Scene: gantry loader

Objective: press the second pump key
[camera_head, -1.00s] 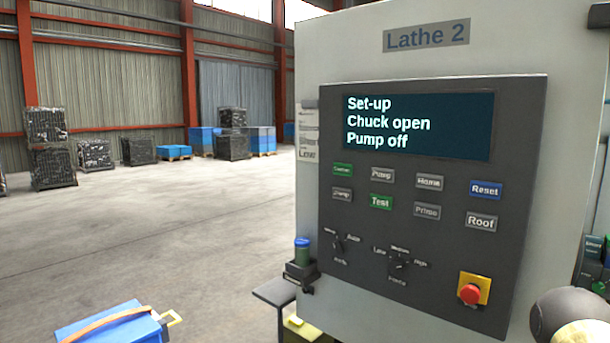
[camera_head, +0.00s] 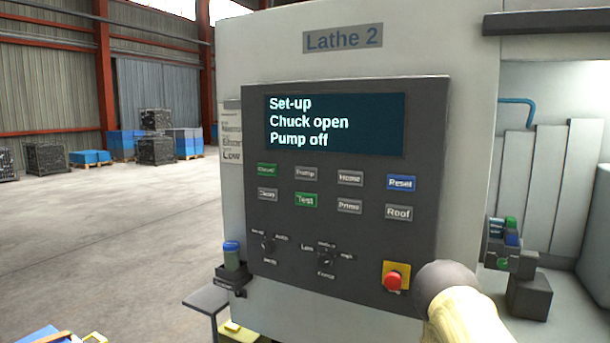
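A dark grey control panel (camera_head: 345,225) is on the front of the machine labelled Lathe 2. In the upper row, the grey key second from the left (camera_head: 306,173) seems to read Pump. The lower row's leftmost grey key (camera_head: 267,194) has a label too blurred to read surely. A green Test key (camera_head: 306,200) and a grey Prime key (camera_head: 349,206) sit right of it. The screen (camera_head: 336,123) reads Set-up, Chuck open, Pump off. My gripper is out of view; only a rounded part of what seems my arm shows at the lower right.
A red stop button (camera_head: 393,279) is low on the panel, close to the arm part. Two rotary switches sit left of it. A blue-capped bottle (camera_head: 231,255) stands in a bracket at the machine's left edge. Open floor lies further left.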

